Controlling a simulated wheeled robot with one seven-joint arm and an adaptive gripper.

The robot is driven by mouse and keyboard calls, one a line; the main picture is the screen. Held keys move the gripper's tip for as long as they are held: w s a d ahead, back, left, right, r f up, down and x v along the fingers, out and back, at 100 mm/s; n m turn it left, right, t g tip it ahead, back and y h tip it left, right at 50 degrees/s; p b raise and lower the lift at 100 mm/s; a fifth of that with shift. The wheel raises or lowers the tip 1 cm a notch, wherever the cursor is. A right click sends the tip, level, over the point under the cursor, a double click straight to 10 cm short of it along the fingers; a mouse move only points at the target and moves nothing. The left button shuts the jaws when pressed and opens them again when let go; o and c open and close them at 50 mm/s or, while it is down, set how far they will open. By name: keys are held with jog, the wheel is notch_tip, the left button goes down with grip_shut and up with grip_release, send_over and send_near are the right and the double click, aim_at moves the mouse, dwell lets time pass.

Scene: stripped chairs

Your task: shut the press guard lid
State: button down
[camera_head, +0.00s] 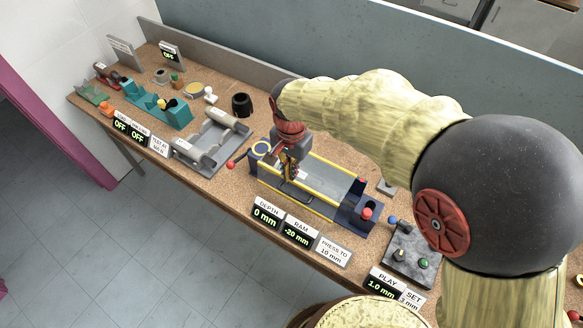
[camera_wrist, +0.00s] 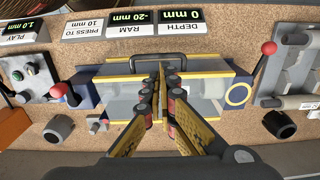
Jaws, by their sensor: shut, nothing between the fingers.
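The press (camera_head: 356,212) stands on the bench, with dark blue end blocks and yellow edge bars. Its guard lid (camera_head: 325,180) appears as a grey, see-through panel between the yellow bars. A dark handle (camera_wrist: 122,64) is near the yellow bar on the label side; I cannot tell whether the lid is fully down. My gripper (camera_wrist: 161,72) points down over the press, its fingertips together and empty, close beside the handle. In the head view my gripper (camera_head: 290,178) is over the left half of the press, and my wrist hides part of it. Contact with the lid is unclear.
A red-knobbed lever (camera_head: 232,164) sticks out left of the press, beside a grey fixture (camera_head: 200,150). Label stands (camera_head: 298,230) line the front edge. A control box (camera_head: 412,252) is at the right. A black cup (camera_head: 242,104) stands behind.

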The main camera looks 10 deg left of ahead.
aim_at(290, 195)
notch_tip(290, 195, down, 9)
jog(key=shift+f+b, duration=0.15)
jog(key=shift+b, duration=0.65)
jog(key=f, duration=0.3)
jog(key=shift+s+a+f, duration=0.1)
jog(key=shift+s+f, duration=0.2)
jog(key=shift+s, duration=0.05)
jog(key=shift+r, duration=0.1)
jog(key=shift+r, duration=0.2)
notch_tip(290, 195, up, 13)
jog(key=s+a+p, duration=0.1)
jog(key=s+p, duration=0.1)
jog(key=p, duration=0.1)
jog(key=shift+s+p, duration=0.2)
jog(key=shift+p, duration=0.2)
jog(key=shift+n, duration=0.3)
